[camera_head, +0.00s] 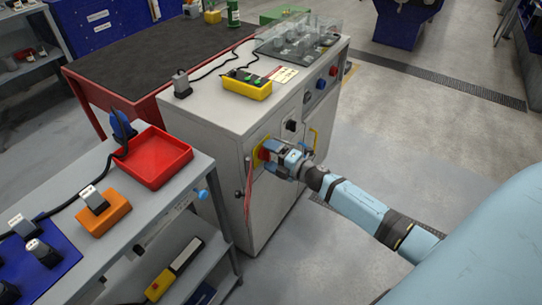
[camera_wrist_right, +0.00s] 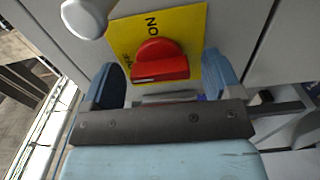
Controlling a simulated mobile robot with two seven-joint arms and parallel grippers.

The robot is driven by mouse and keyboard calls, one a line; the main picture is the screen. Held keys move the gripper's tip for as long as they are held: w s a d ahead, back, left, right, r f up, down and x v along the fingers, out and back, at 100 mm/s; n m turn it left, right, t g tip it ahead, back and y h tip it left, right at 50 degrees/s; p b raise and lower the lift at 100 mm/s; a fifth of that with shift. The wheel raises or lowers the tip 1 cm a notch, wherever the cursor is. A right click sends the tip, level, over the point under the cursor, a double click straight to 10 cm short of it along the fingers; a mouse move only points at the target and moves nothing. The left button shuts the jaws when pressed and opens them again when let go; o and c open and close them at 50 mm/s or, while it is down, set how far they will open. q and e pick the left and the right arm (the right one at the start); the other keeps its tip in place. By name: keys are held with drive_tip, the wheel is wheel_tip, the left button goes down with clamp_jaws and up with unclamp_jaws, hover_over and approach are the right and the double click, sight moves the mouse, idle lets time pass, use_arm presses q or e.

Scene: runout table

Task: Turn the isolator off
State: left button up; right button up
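The isolator is a red rotary handle (camera_wrist_right: 161,62) on a yellow plate (camera_wrist_right: 190,22) on the grey cabinet's front panel. In the right wrist view, the lettering ON shows upside down at the plate's top, with smaller lettering, partly hidden, at the left. The handle's bar lies roughly across the picture. In the head view the yellow plate (camera_head: 257,160) is partly covered by my right gripper (camera_head: 277,154). The right gripper is open, with one finger on either side of the red handle. Contact cannot be told. My left gripper is in no view.
The grey cabinet (camera_head: 225,118) carries a yellow control box (camera_head: 247,86) on top. Red cables (camera_head: 247,190) hang left of the isolator. A grey bench with a red tray (camera_head: 155,158) stands at left. Floor right of the cabinet is clear. A pale rounded part (camera_wrist_right: 84,18) sits near the plate.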

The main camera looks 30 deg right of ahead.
drive_tip(key=v, duration=1.3)
drive_tip(key=shift+s+p, duration=0.3)
drive_tip(key=shift+s, duration=0.05)
drive_tip(key=shift+s+d, duration=0.1)
drive_tip(key=shift+d, duration=0.05)
